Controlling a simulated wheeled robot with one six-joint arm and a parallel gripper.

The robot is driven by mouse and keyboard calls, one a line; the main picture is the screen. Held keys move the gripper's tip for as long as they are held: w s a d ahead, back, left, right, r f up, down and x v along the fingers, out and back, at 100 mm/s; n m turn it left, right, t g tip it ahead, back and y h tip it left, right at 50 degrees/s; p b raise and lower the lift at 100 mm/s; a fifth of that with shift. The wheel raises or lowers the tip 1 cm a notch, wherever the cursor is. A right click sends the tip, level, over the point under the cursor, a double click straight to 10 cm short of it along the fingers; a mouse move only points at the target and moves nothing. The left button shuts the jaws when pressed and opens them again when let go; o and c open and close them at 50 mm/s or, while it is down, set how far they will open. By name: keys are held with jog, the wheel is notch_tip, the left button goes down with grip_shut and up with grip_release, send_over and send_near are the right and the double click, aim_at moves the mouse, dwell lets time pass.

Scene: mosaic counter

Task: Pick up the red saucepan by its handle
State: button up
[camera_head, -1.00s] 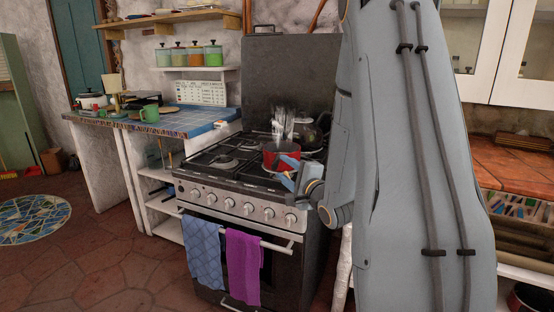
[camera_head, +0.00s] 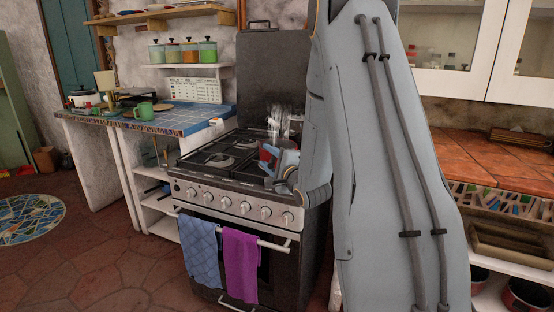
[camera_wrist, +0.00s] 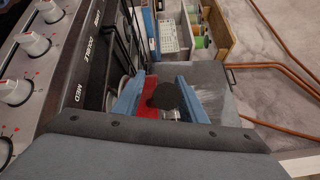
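The red saucepan (camera_head: 265,156) is on the stove top, mostly hidden behind my gripper in the head view. In the wrist view, part of its red side (camera_wrist: 149,98) shows between my fingers. A dark rounded shape, probably the end of its handle (camera_wrist: 167,96), also lies between them. My gripper (camera_head: 275,162) is close to the pan, on its near right side. In the wrist view, the blue fingers of my gripper (camera_wrist: 161,78) are spread apart, with gaps beside the dark shape. Whether the pan touches a burner is hidden.
The stove (camera_head: 238,200) has knobs along its front, and a blue towel (camera_head: 200,248) and a purple towel (camera_head: 240,262) hang from its rail. Clear glass-like items (camera_head: 279,122) show behind the pan. A blue-tiled counter (camera_head: 190,121) stands left, a terracotta-tiled counter (camera_head: 480,155) right.

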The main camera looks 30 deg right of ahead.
grip_shut()
dwell(1.3)
jog(key=shift+r, duration=0.1)
